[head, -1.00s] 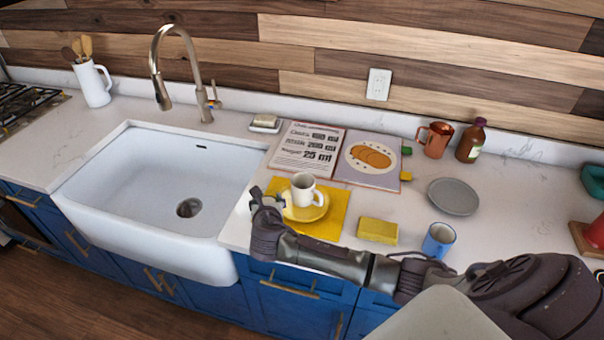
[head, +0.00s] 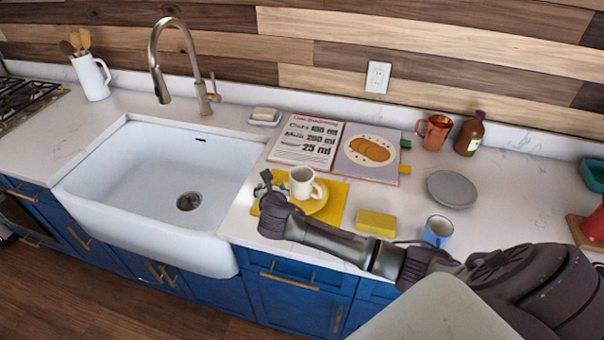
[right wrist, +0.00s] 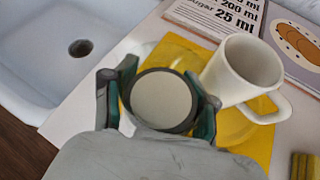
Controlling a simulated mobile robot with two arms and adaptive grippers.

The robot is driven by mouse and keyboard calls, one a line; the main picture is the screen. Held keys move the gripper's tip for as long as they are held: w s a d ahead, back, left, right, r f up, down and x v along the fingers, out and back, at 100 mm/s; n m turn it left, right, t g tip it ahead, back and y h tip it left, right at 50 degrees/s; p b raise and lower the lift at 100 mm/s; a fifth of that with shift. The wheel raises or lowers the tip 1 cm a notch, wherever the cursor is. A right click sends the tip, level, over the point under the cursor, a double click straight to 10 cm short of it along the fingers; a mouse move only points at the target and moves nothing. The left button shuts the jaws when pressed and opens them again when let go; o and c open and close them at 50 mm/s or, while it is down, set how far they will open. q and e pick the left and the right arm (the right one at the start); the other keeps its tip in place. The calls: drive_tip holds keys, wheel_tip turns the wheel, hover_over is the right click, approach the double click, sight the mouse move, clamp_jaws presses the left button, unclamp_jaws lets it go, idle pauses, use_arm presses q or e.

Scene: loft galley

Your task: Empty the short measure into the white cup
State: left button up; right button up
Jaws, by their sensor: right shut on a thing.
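My right gripper (head: 268,188) is at the left side of the white cup (head: 303,182). In the right wrist view my right gripper (right wrist: 159,98) is shut on a round piece with a pale grey face and dark rim, which I take as the short measure (right wrist: 160,98). I cannot tell if anything is in it. The white cup (right wrist: 243,68) stands upright just right of it, handle to the right, on a yellow saucer (head: 317,207). The part of the cup's inside that shows is pale. My left gripper is not in view.
The saucer is on a yellow mat (head: 338,203). A yellow sponge (head: 376,223) and a blue cup (head: 437,231) are to the right. An open recipe book (head: 308,143) lies behind. The sink (head: 150,165) is left. A grey plate (head: 452,189) is further right.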

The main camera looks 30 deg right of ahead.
sight(275, 178)
drive_tip(key=shift+m+y, duration=0.5)
drive_tip(key=shift+y, duration=0.2)
drive_tip(key=r+p, duration=0.2)
drive_tip(key=r, duration=0.1)
drive_tip(key=d+r+p, duration=0.1)
drive_tip(key=r+p, duration=0.1)
drive_tip(key=r, duration=0.1)
drive_tip(key=shift+d+f, duration=0.15)
drive_tip(key=shift+d, duration=0.05)
drive_tip(key=shift+d+r+m+g+y, duration=0.3)
drive_tip(key=shift+r+m+y, duration=0.1)
drive_tip(key=shift+r+y, duration=0.15)
drive_tip(key=shift+w+r, duration=0.15)
drive_tip(key=shift+d, duration=0.15)
drive_tip(key=shift+w+d+y, duration=0.1)
drive_tip(key=shift+d+y, duration=0.15)
drive_tip(key=shift+y, duration=0.1)
drive_tip(key=shift+s+d+r+m, duration=0.1)
drive_tip(key=shift+s+r+m, duration=0.1)
drive_tip(key=shift+m, duration=0.2)
drive_tip(key=shift+w+d+y, duration=0.2)
drive_tip(key=shift+y, duration=0.1)
